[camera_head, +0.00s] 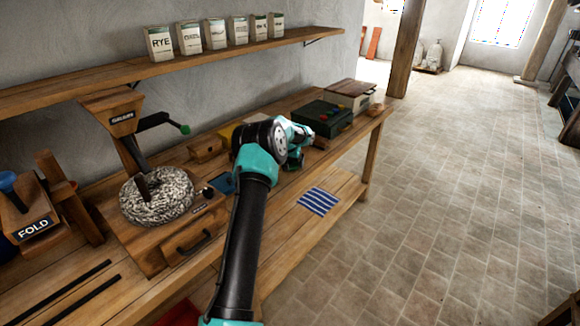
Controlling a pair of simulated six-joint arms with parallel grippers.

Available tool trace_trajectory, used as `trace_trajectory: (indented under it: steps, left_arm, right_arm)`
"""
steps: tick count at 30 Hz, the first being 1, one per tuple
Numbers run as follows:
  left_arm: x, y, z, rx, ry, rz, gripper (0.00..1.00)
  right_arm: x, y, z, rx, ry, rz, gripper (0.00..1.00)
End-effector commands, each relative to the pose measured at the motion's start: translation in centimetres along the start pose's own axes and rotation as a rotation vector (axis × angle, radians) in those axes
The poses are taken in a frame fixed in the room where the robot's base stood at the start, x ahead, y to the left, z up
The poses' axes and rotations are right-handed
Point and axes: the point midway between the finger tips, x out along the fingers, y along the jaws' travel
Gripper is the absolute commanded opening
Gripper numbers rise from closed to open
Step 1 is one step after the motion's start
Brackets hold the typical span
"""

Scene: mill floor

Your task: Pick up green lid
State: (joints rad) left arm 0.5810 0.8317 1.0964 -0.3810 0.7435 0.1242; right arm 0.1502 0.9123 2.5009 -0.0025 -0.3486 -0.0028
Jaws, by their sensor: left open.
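A dark green box-like piece (322,118) sits toward the far end of the wooden workbench; its top looks like the green lid, with small coloured spots on it, too small to make out. My left arm reaches up across the middle of the bench. My left gripper (295,162) is just in front and to the left of the green piece, open, and appears apart from it. The fingers are small and partly hidden by my arm, and I see nothing between them. My right gripper is not in view.
A pale box with a brown top (351,97) stands behind the green piece. A wooden grinder with a woolly ring (157,199) and a FOLD block (36,230) stand to the left. A striped blue cloth (318,202) lies on the lower shelf. Tins (160,43) line the wall shelf.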

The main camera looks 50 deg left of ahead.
Motion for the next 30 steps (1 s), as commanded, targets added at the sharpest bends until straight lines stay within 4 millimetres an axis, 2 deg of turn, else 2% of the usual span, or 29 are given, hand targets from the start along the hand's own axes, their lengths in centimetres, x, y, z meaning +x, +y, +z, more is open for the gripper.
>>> trace_trajectory:
  steps: [11,24,30]
  left_arm:
    - [-0.04,-0.01,-0.01,0.000,0.000,0.000,1.00]
    - [-0.04,-0.01,0.00,0.000,0.000,0.000,0.60]
    - [-0.07,-0.01,-0.02,0.000,0.000,0.000,0.60]
  right_arm:
    - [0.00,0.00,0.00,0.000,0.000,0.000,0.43]
    - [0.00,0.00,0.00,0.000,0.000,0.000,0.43]
    - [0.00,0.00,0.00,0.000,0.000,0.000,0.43]
